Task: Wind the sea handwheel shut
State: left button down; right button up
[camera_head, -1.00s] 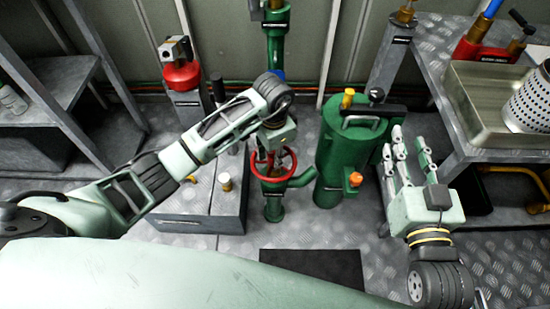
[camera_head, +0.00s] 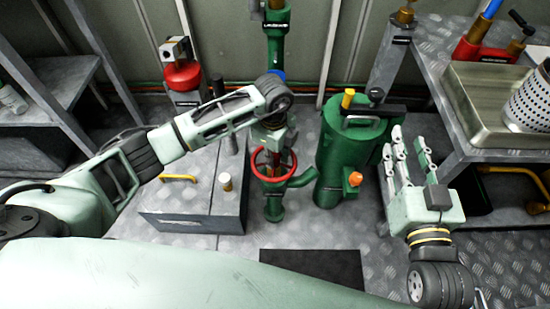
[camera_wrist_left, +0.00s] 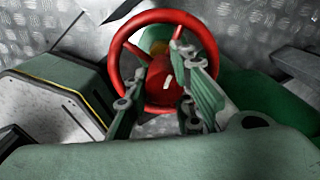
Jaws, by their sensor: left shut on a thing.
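The red handwheel (camera_head: 262,166) sits on a green valve body (camera_head: 273,205) in front of the back wall. My left gripper (camera_head: 275,152) reaches down onto it from above. In the left wrist view, the left gripper's fingers (camera_wrist_left: 160,100) are on either side of the red hub in the middle of the handwheel (camera_wrist_left: 122,50), shut on it. The rim shows around and beyond the fingers. My right gripper (camera_head: 409,150) is open and empty, right of the green cylinder, its fingers pointing away from me.
A green cylinder (camera_head: 342,150) with an orange knob stands close right of the valve. A grey box (camera_head: 195,205) with a yellow handle is at its left. A metal tray (camera_head: 480,110) with a perforated basket (camera_head: 530,105) lies on the right bench. A dark mat (camera_head: 312,268) lies on the floor in front.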

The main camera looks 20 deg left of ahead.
pick_arm(q)
jog(key=m, duration=0.3)
jog(key=shift+w+a+f, duration=0.1)
jog(key=shift+a+f, duration=0.15)
jog(key=shift+f, duration=0.05)
jog(key=m, duration=0.4)
jog(key=shift+d, duration=0.1)
jog(key=c, duration=1.8)
grip_release()
jog(key=shift+d, duration=0.1)
jog(key=shift+c, duration=0.2)
jog(key=shift+o, duration=1)
jog(key=shift+w+f, duration=0.1)
jog(key=shift+d, duration=0.1)
